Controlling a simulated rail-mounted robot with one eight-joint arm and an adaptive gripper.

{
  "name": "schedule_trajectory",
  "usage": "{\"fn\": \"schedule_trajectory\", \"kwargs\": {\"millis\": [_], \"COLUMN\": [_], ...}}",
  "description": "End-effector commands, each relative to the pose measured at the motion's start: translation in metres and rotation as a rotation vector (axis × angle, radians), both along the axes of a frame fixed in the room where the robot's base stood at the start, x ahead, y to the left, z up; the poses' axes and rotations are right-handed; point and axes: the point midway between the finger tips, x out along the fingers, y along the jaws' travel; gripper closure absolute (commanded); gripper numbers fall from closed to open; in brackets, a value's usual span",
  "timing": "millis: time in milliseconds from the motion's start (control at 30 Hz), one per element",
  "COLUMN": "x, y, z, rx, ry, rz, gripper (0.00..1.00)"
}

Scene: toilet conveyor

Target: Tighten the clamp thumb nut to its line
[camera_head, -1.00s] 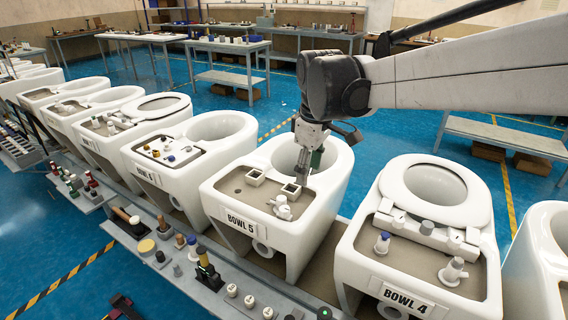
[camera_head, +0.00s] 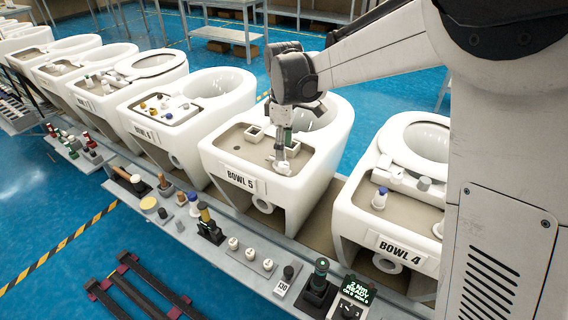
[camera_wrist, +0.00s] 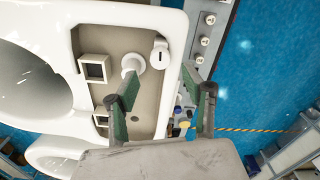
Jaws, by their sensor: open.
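Bowl 5 (camera_head: 225,137) carries a white round fitting (camera_head: 281,166) near the front of its beige deck. The fitting also shows in the wrist view (camera_wrist: 133,61), partly covered by the left finger's tip. A smaller white piece with a dark slot (camera_wrist: 160,52) sits at the deck's front edge. I cannot tell which part is the clamp thumb nut, and no line on it is readable. My gripper (camera_head: 284,153) is just above the fitting. In the wrist view my gripper (camera_wrist: 159,78) is open, its green-padded fingers apart with nothing held between them.
Two square-rimmed sockets (camera_wrist: 94,68) stand on the same deck. Bowl 4 (camera_head: 349,215) is to the right, with several white fittings. A front rail (camera_head: 232,262) holds several tools, knobs and a small lit display (camera_head: 358,290).

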Motion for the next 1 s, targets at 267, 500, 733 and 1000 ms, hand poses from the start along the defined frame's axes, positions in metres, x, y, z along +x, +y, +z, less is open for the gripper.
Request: {"fn": "schedule_trajectory", "kwargs": {"millis": [267,500,733,1000], "x": [0.000,0.000,0.000,0.000], "y": [0.000,0.000,0.000,0.000], "z": [-0.046,-0.063,-0.065,-0.065], "rx": [0.000,0.000,0.000,0.000], "ry": [0.000,0.000,0.000,0.000], "rz": [-0.001,-0.001,-0.001,-0.001], "gripper": [0.55,0.55,0.55,0.82]}}
